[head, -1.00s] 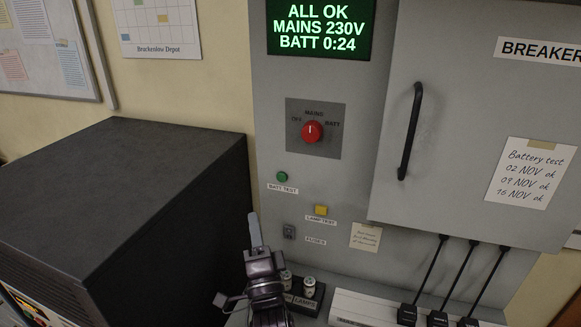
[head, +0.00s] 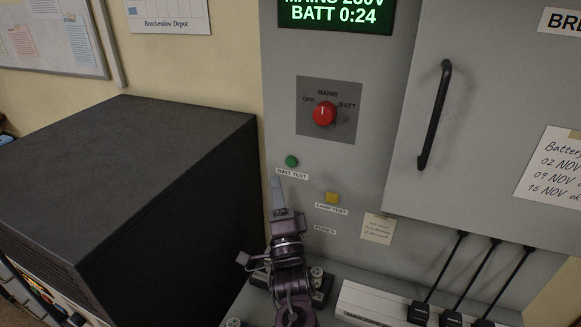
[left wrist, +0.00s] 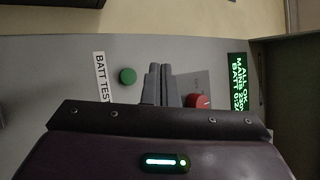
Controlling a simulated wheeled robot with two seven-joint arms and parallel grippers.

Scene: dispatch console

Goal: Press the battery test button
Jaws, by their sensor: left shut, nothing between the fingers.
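The battery test button is a round green button (head: 292,161) on the grey panel, above the label "BATT TEST" (head: 292,174). It also shows in the left wrist view as a green disc (left wrist: 127,76), left of my fingertips, with its label (left wrist: 102,77) beside it. My left gripper (head: 277,178) is shut and empty. In the head view its fingertips are just below and left of the button, overlapping the label's left end. In the left wrist view the shut fingers (left wrist: 158,70) lie between the green button and the red knob (left wrist: 198,101). I cannot tell whether they touch the panel.
A red rotary knob (head: 324,113) is above right, pointing at MAINS. A yellow lamp test button (head: 332,198) is at lower right. The display (head: 336,14) reads BATT 0:24. A black cabinet (head: 130,180) stands left. A door with a black handle (head: 434,115) is at right.

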